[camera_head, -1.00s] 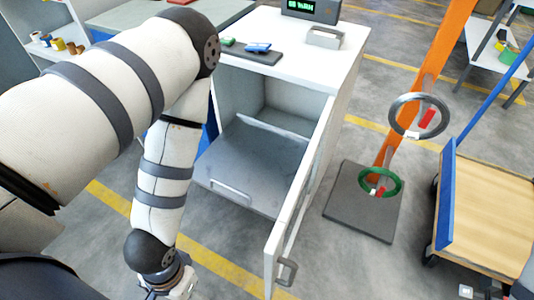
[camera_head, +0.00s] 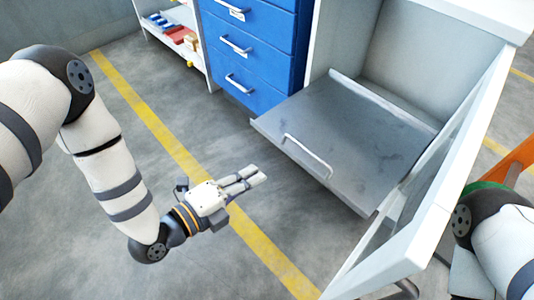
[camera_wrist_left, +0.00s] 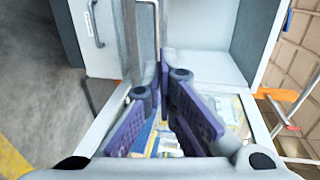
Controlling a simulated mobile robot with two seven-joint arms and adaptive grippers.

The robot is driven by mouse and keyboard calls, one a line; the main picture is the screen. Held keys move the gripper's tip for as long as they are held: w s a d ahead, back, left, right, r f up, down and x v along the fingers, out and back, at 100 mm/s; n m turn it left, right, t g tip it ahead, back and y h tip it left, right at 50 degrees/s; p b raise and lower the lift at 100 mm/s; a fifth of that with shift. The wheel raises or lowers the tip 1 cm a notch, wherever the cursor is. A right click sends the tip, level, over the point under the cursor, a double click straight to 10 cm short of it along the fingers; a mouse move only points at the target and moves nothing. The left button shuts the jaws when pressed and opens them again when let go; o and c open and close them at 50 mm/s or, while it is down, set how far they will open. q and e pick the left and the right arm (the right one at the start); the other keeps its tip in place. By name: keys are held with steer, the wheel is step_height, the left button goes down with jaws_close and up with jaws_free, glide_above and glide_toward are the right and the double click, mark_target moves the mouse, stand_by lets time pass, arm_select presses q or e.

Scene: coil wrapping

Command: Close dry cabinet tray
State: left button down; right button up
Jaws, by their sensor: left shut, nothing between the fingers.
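The grey metal tray (camera_head: 350,125) is pulled out of the white dry cabinet (camera_head: 405,55), sticking out past its front. Its bar handle (camera_head: 307,156) is on the near edge. The cabinet door (camera_head: 425,200) stands open to the right of the tray. My left gripper (camera_head: 256,177) is shut and empty in the head view, in front of the tray and a little left of its handle, with a visible gap. Its purple-padded fingers (camera_wrist_left: 166,85) fill the middle of the left wrist view. My right arm shows at the right edge; its gripper is out of view.
A blue drawer unit (camera_head: 255,45) stands just left of the cabinet. A white shelf (camera_head: 170,25) with small items is farther left. The open door bounds the space on the right. The floor with a yellow line (camera_head: 150,115) is clear left of the tray.

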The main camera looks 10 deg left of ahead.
mark_target(303, 147)
arm_select(q)
steer(key=b+x, duration=0.3)
steer(key=x, duration=1)
steer(key=shift+s+d+f, duration=0.1)
steer(key=shift+s+d, duration=0.05)
steer(key=shift+s, duration=0.05)
steer(key=shift+w+d+b, duration=0.25)
steer(key=shift+w+b, duration=0.05)
arm_select(e)
steer(key=f, duration=0.1)
steer(key=s+f, duration=0.1)
steer(key=f, duration=0.1)
steer(key=shift+g, duration=0.3)
